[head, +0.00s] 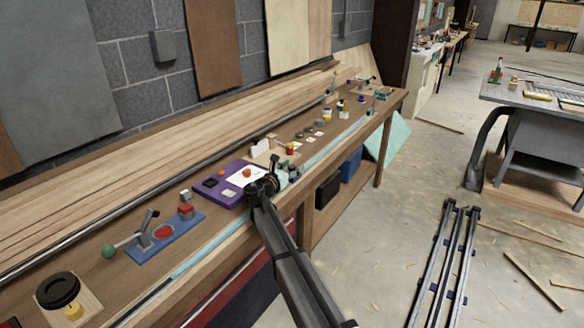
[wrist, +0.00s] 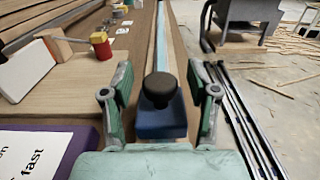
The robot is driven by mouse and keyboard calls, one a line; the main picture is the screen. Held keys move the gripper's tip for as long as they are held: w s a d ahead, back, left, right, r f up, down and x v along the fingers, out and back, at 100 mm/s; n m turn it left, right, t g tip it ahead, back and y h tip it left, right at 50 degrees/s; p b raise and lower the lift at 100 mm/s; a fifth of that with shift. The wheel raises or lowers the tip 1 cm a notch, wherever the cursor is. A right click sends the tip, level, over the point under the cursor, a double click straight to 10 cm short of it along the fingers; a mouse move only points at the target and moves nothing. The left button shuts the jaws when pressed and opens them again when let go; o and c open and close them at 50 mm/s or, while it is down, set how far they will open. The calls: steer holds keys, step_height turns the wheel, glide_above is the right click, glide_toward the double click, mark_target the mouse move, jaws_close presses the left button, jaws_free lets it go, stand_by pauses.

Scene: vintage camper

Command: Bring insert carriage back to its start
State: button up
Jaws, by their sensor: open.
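The insert carriage appears to be the blue block (wrist: 162,122) with a round dark knob (wrist: 160,88) on top. It sits on the light blue track strip along the bench's front edge. My gripper (wrist: 163,95) is open, with one green-padded finger on each side of the knob and a visible gap on both sides.
A white block (wrist: 25,70) and a red and yellow piece (wrist: 101,46) stand left of my gripper. Dark rails (head: 445,262) lie on the floor at right.

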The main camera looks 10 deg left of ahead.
jaws_close()
steer(key=shift+w, duration=0.1)
